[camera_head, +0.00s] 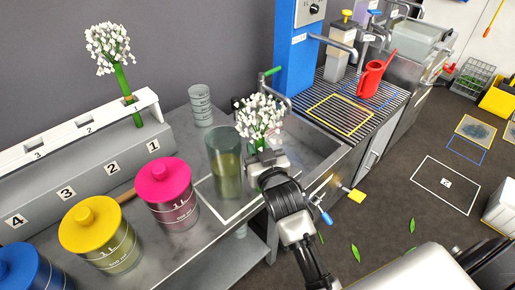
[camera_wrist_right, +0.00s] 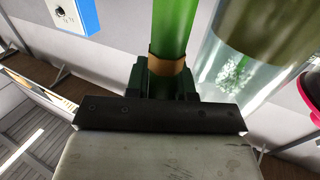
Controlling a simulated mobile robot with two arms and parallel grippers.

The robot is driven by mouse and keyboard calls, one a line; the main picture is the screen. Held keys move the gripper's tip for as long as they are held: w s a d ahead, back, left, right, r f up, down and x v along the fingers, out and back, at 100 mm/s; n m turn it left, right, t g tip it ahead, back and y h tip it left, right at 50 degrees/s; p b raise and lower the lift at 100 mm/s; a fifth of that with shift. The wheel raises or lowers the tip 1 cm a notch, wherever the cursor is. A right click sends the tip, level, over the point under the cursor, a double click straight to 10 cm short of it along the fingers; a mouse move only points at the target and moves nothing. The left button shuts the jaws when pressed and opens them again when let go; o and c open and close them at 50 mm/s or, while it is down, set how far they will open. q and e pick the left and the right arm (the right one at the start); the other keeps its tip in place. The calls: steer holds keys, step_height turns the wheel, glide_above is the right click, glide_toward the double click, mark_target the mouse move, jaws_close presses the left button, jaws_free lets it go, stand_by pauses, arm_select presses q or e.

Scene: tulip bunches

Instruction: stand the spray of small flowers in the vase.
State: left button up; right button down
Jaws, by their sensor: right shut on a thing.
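A spray of small white flowers (camera_head: 259,116) is held upright by my right gripper (camera_head: 266,163), just right of the tall glass vase (camera_head: 226,172). In the right wrist view my right gripper (camera_wrist_right: 169,82) is shut on its thick green stem (camera_wrist_right: 171,28), at or just below a brown band. The vase (camera_wrist_right: 222,70) is close on the right there, apart from the stem, with white flowers seen in or through its glass. The vase stands upright inside a white outline on the bench. The stem's lower end is hidden. My left gripper is out of view.
A similar white spray (camera_head: 108,48) stands in slot 1 of a rack (camera_head: 88,128). Pink (camera_head: 167,190), yellow (camera_head: 95,232) and blue (camera_head: 22,268) canisters line the bench front. A grey ribbed cup (camera_head: 200,105) is behind the vase. A sink (camera_head: 305,150) lies to the right.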

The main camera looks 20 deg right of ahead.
steer(key=c, duration=1)
jaws_free()
